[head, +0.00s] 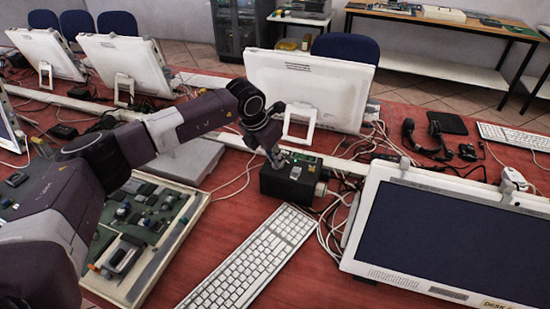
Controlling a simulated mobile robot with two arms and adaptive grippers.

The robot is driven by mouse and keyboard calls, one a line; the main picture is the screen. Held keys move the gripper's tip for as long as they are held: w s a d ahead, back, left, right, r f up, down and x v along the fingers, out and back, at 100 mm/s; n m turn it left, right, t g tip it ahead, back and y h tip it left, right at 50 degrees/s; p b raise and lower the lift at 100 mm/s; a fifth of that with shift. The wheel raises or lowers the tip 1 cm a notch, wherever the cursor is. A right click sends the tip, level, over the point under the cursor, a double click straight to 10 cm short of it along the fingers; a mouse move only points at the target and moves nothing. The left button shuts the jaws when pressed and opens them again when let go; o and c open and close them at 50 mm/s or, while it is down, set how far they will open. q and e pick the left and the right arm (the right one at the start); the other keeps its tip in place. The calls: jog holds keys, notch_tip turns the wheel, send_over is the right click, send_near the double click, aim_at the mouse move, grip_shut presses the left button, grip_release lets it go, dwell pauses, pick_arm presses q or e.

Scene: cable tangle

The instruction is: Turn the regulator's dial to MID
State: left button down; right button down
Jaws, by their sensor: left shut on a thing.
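The regulator (290,186) looks to be the small black box on the red table, behind the white keyboard and left of the large monitor. It has a green part on top and a pale round fitting on its right side. My left gripper (276,160) reaches down to the box's top left from the upper left, with its fingers shut. They appear to be closed on the dial, which they hide. The dial's setting and any MID mark are too small or covered to read. My right gripper is out of view.
A white keyboard (252,259) lies in front of the box. A large white monitor (455,232) stands at right, with loose cables (331,229) between it and the box. A white-backed monitor (308,82) stands behind. A board of electronic parts (178,241) lies at left, under my arm.

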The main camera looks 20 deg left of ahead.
pick_arm(q)
jog(key=shift+d+n+t+y+b, duration=0.15)
jog(key=shift+n+y+b, duration=0.35)
jog(key=shift+n, duration=0.6)
jog(key=shift+d+n+t+y+b, duration=0.15)
jog(key=shift+n+y+b, duration=0.3)
jog(key=shift+n, duration=0.65)
jog(key=shift+a+r, duration=0.1)
jog(key=c, duration=2)
grip_release()
jog(key=v, duration=1.2)
jog(key=shift+a, duration=0.15)
jog(key=shift+r, duration=0.1)
